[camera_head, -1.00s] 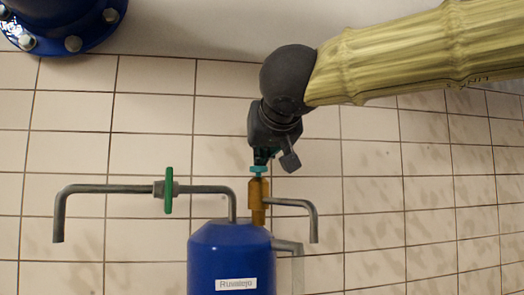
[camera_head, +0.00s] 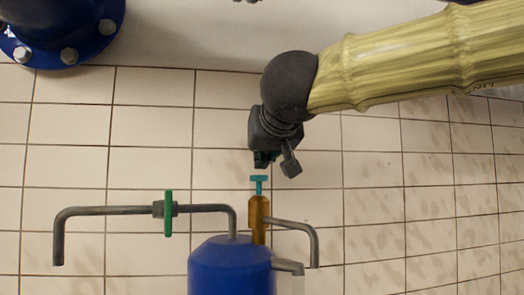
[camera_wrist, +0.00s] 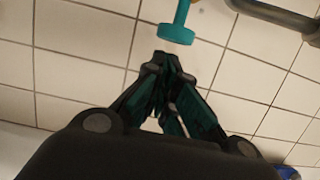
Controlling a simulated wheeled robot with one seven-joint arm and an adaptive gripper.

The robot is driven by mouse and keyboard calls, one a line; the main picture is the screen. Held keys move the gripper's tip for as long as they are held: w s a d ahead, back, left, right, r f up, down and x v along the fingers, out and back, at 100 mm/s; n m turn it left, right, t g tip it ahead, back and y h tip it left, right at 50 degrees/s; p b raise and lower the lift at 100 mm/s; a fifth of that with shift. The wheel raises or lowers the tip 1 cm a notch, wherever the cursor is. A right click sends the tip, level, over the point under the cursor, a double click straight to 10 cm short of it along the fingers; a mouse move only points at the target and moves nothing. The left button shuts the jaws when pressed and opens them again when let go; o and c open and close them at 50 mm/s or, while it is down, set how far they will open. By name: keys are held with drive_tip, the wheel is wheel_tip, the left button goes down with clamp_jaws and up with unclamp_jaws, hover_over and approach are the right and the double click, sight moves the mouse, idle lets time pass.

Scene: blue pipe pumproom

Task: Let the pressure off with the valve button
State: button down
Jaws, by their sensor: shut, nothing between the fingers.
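The teal valve button (camera_head: 259,179) stands on top of a brass valve body (camera_head: 258,213) on the blue tank (camera_head: 231,268). It shows a stem below its cap. My gripper (camera_head: 263,163) points down just above the button, with a small gap between them. In the wrist view, the button (camera_wrist: 177,33) lies just beyond the fingertips, and my gripper (camera_wrist: 168,62) is shut with nothing between its fingers.
A grey pipe with a green handwheel (camera_head: 168,213) runs left from the tank top. A short bent outlet pipe (camera_head: 303,231) leaves the valve to the right. A tiled wall (camera_head: 385,180) stands behind. A large blue flange (camera_head: 65,30) is at upper left.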

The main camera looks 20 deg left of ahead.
drive_tip(key=shift+r+p, duration=0.6)
drive_tip(key=shift+r, duration=0.05)
drive_tip(key=b+v, duration=0.3)
drive_tip(key=v, duration=0.7)
drive_tip(key=shift+f+b, duration=0.25)
drive_tip(key=shift+b, duration=0.15)
drive_tip(key=shift+f, duration=0.1)
idle(1.2)
